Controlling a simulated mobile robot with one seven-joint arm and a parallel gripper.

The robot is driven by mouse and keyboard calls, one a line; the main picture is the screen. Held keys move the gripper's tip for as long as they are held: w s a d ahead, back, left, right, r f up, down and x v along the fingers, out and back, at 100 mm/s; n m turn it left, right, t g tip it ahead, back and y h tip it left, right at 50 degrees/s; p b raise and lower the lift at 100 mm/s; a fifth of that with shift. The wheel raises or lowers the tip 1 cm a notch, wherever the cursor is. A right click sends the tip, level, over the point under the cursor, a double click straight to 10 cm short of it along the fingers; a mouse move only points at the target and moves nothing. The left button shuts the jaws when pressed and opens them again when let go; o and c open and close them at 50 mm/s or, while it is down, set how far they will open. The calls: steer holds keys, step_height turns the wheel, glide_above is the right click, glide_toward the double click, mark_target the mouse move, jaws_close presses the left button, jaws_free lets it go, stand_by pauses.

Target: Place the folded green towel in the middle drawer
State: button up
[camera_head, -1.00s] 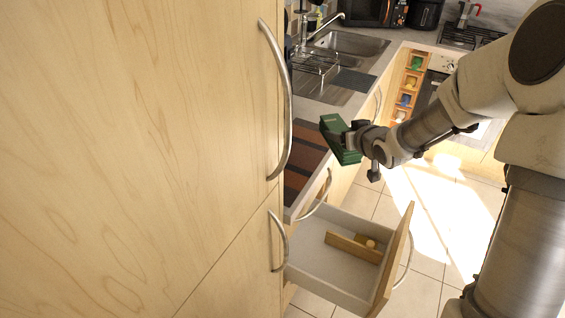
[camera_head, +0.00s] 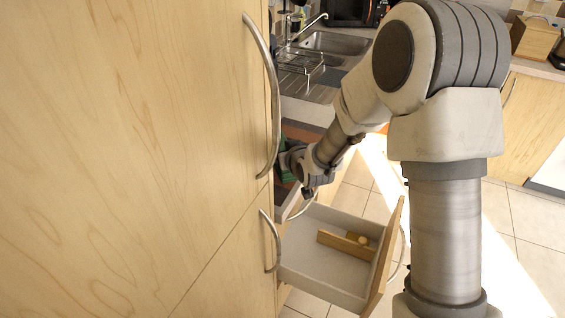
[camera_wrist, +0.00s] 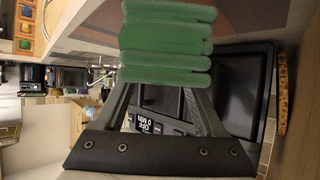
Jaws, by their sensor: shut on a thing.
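The folded green towel (camera_wrist: 165,42) is held between my gripper's fingers in the wrist view, its stacked folds facing the camera. In the head view only a small part of the towel (camera_head: 283,165) shows beside the tall cabinet. My gripper (camera_wrist: 166,88) is shut on it, and in the head view my gripper (camera_head: 291,162) is above the counter edge, up and left of the open drawer. The open drawer (camera_head: 312,281) is pulled out below the counter, under a closed front with a handle. A wooden item (camera_head: 345,244) lies inside it.
The tall wooden cabinet (camera_head: 130,150) with long handles fills the left and stands close to my gripper. Tiled floor (camera_head: 355,190) is open right of the drawer.

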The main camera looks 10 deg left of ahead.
steer(key=shift+a+f, duration=0.1)
steer(key=shift+f, duration=1.95)
steer(key=shift+f, duration=0.15)
steer(key=o, duration=1.4)
steer(key=shift+s+r, duration=0.15)
steer(key=shift+r, duration=0.1)
steer(key=v, duration=1.1)
steer(key=shift+s+d+r, duration=0.15)
steer(key=shift+s+d, duration=0.1)
steer(key=shift+s, duration=0.05)
